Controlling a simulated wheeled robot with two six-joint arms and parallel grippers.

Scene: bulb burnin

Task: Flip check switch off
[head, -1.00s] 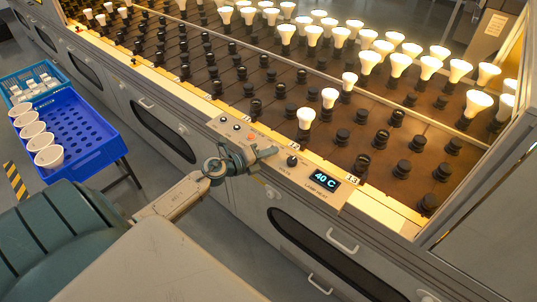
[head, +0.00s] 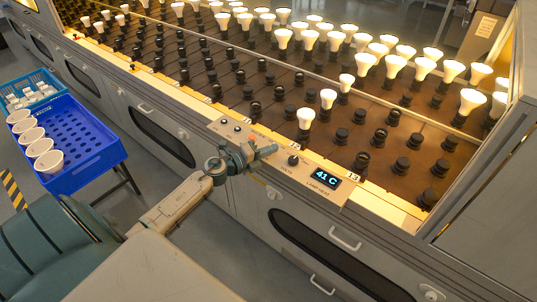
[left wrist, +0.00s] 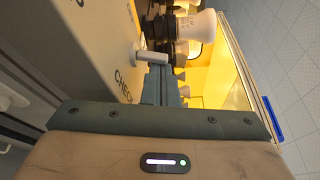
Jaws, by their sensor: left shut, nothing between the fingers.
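The control panel (head: 263,140) runs along the front edge of the lamp bench, and its display (head: 325,177) reads 41 C. My left gripper (head: 273,150) is shut and empty over the panel, left of the black knob (head: 293,160). It hides the check switch in the head view. In the left wrist view the check switch (left wrist: 151,57) is a pale toggle lever beside the letters "CHEC". The shut fingers (left wrist: 160,78) end right at the lever; I cannot tell whether they touch it. My right gripper is not in view.
Lit bulbs (head: 328,98) and several empty black sockets (head: 342,136) fill the bench behind the panel.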

